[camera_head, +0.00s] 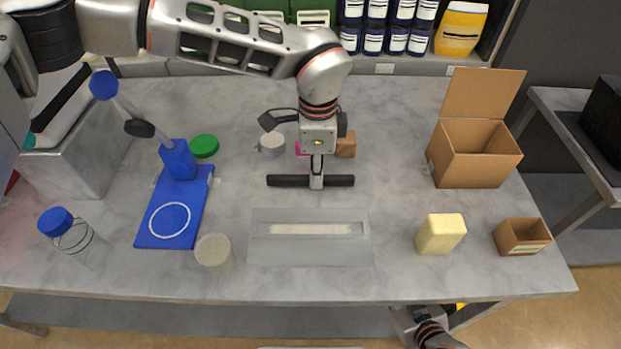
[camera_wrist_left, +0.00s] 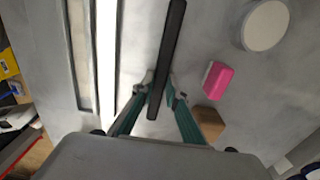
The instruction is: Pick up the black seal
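The black seal (camera_head: 285,181) is a long thin dark bar at the middle of the table, lying left to right in the head view. My left gripper (camera_head: 316,182) points down at about its middle. In the left wrist view the seal (camera_wrist_left: 172,40) passes between the two fingertips of the left gripper (camera_wrist_left: 160,82), which are closed in on its sides. Whether the seal touches the table is hard to tell. My right gripper (camera_head: 405,322) shows partly below the table's front edge; its fingers are unclear.
A grey slotted plate (camera_head: 270,256) lies just in front of the seal. A blue stand (camera_head: 160,232), a jar (camera_head: 213,252) and a blue-capped bottle (camera_head: 75,238) are left. A yellow block (camera_head: 440,234), open carton (camera_head: 478,160) and small box (camera_head: 520,238) are right. A pink block (camera_wrist_left: 217,80) is near.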

